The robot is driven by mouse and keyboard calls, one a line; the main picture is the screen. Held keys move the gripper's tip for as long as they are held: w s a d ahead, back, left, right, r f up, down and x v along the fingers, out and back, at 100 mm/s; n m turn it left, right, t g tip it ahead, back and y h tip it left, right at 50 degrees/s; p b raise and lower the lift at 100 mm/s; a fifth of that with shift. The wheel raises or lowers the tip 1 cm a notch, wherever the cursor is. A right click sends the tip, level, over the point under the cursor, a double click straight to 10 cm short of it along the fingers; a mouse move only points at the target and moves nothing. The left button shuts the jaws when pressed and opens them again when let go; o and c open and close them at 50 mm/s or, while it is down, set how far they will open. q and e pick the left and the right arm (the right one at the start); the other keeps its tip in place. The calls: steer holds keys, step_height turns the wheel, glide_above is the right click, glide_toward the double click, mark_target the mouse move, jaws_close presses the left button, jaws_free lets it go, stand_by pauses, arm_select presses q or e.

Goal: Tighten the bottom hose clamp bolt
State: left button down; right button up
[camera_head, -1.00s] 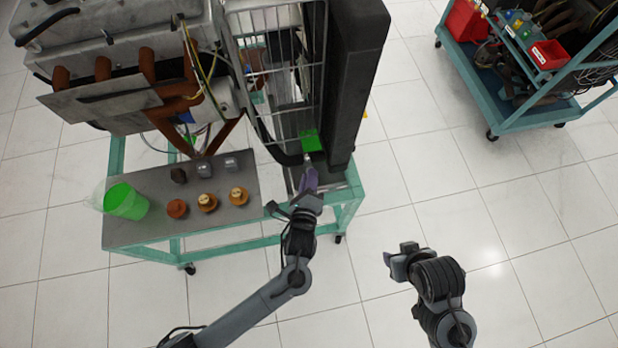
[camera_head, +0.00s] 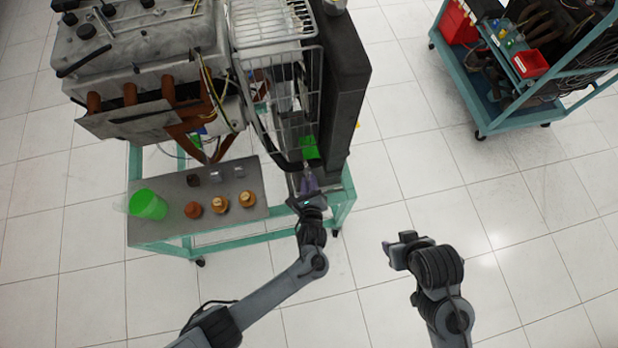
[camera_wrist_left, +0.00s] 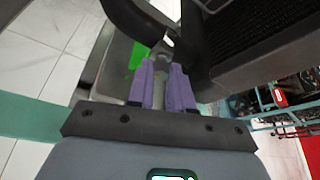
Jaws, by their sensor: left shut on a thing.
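My left gripper (camera_head: 308,180) is at the lower end of the radiator (camera_head: 343,95), by the bottom black hose (camera_head: 285,160). In the left wrist view its purple fingers (camera_wrist_left: 162,80) are shut on a small grey metal piece (camera_wrist_left: 161,52), which looks like the bottom hose clamp bolt, just below the black hose (camera_wrist_left: 140,25). The fingers hide most of the bolt. My right gripper (camera_head: 391,252) hangs over bare floor, away from the engine stand; its jaw gap is not clear.
A wire guard (camera_head: 287,90) stands left of the radiator. The teal stand's grey tray (camera_head: 235,205) holds a green cup (camera_head: 148,204) and several small parts. A bright green patch (camera_head: 310,147) is beside the hose. Another teal cart (camera_head: 485,112) stands at upper right; the floor between is clear.

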arm_select(q)
steer(key=shift+r+m+y+p, duration=0.1)
steer(key=shift+m+y+p, duration=0.2)
steer(key=shift+p, duration=0.05)
stand_by(0.3)
steer(key=c, duration=1)
jaws_free()
steer(key=p+v, duration=0.4)
steer(key=v, duration=0.6)
steer(key=shift+s+r, duration=0.15)
steer(key=shift+s, duration=0.15)
